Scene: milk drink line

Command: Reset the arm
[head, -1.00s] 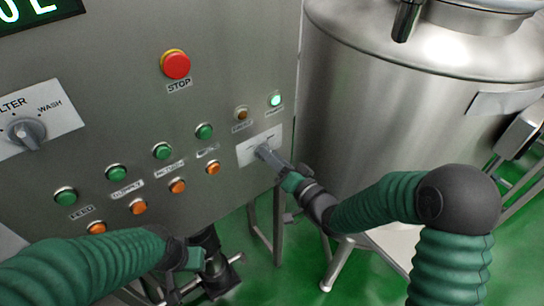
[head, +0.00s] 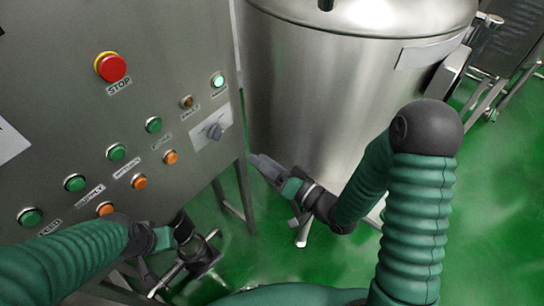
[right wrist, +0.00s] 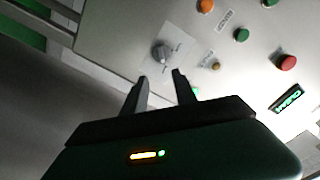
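My right gripper (head: 262,168) is in front of the steel tank, to the right of and below the control panel's edge. In the right wrist view its two dark fingers (right wrist: 160,88) stand apart with nothing between them. A grey rotary knob (head: 213,131) on a white plate sits at the panel's lower right, clear of the gripper. The knob also shows in the right wrist view (right wrist: 161,53), beyond the fingertips. My left gripper (head: 155,250) is low at the left, below the panel; its fingers are hard to make out against dark parts.
The control panel (head: 60,130) carries a red stop button (head: 112,67), several green and orange buttons and a lit lamp (head: 217,80). The steel tank (head: 310,110) stands at the right. Green floor (head: 490,220) is clear at the lower right.

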